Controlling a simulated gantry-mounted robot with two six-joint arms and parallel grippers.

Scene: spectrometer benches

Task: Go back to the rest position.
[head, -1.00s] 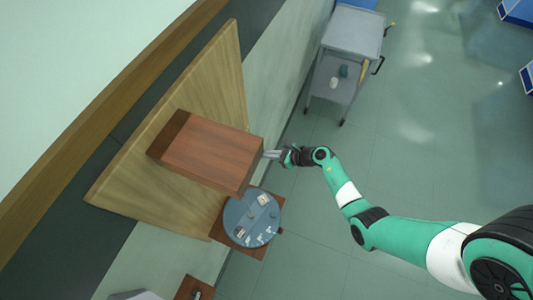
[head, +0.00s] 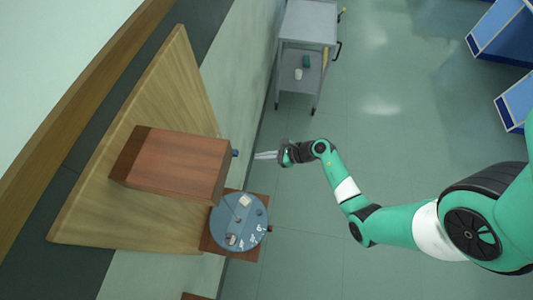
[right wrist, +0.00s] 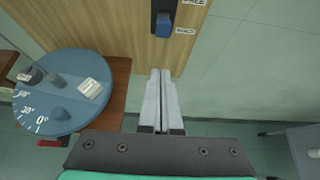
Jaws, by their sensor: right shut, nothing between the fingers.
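My right gripper (head: 266,155) is shut and empty. It hangs in free air just right of a brown wooden box (head: 175,165) mounted on a pale wood panel (head: 75,215). In the right wrist view the shut fingers (right wrist: 160,75) point at the wood panel, below a dark slot with a blue knob (right wrist: 164,25). The blue knob also shows on the box's right side in the head view (head: 235,153), apart from the fingertips. My left gripper is in neither view.
A round blue-grey dial table (head: 238,221) with small parts on it stands below the box. A grey two-shelf cart (head: 308,25) stands at the top. Blue-sided cabinets (head: 500,30) are at the upper right. The floor (head: 400,120) between is clear.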

